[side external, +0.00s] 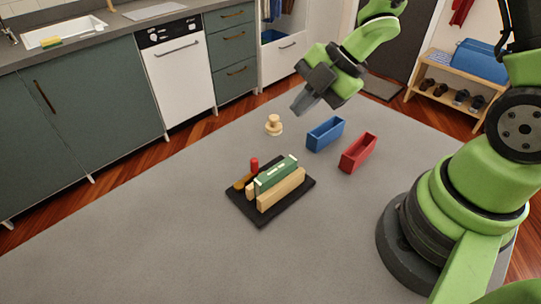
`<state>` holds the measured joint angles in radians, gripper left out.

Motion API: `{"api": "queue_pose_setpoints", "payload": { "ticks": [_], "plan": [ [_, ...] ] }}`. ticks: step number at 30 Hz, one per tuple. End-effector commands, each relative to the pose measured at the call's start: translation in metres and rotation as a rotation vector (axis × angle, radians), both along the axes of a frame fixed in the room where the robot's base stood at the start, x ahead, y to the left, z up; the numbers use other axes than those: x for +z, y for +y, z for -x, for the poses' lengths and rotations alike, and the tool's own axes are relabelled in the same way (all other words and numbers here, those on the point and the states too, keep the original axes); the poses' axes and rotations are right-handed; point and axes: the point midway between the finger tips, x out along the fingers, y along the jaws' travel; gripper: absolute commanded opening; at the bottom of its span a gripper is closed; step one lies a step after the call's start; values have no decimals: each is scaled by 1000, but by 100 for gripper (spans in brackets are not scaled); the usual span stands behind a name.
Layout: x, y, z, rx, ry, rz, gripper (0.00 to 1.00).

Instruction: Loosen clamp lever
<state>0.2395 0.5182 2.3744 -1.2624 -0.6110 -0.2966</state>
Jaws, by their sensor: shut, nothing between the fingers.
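A clamp-like fixture stands on a black base plate (262,221) on the grey table. It has a pale wooden block (283,193) in front and a green block (275,175) with pale marks on top. At its left end is a small red upright piece (254,164) beside an orange-brown piece (242,181). I cannot tell which of these is the clamp lever. My gripper (300,106) is shut and empty. It hangs above the table, up and to the right of the fixture, and touches nothing.
A pale wooden knob-shaped piece (273,125) stands behind the fixture. A blue open box (325,134) and a red open box (358,153) stand to its right. The table's left and front (130,240) are clear. Kitchen cabinets (90,120) line the back.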

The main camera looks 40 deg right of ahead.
Motion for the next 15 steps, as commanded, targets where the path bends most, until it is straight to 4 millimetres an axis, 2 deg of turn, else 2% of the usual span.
{"api": "queue_pose_setpoints", "payload": {
  "ticks": [1, 6, 15],
  "plan": [
    [-7, 5, 5, 54, 16, -22, 0],
    [-16, 13, 14, 156, 31, -62, 0],
    [-16, 14, 15, 165, 30, -65, 0]
  ]
}}
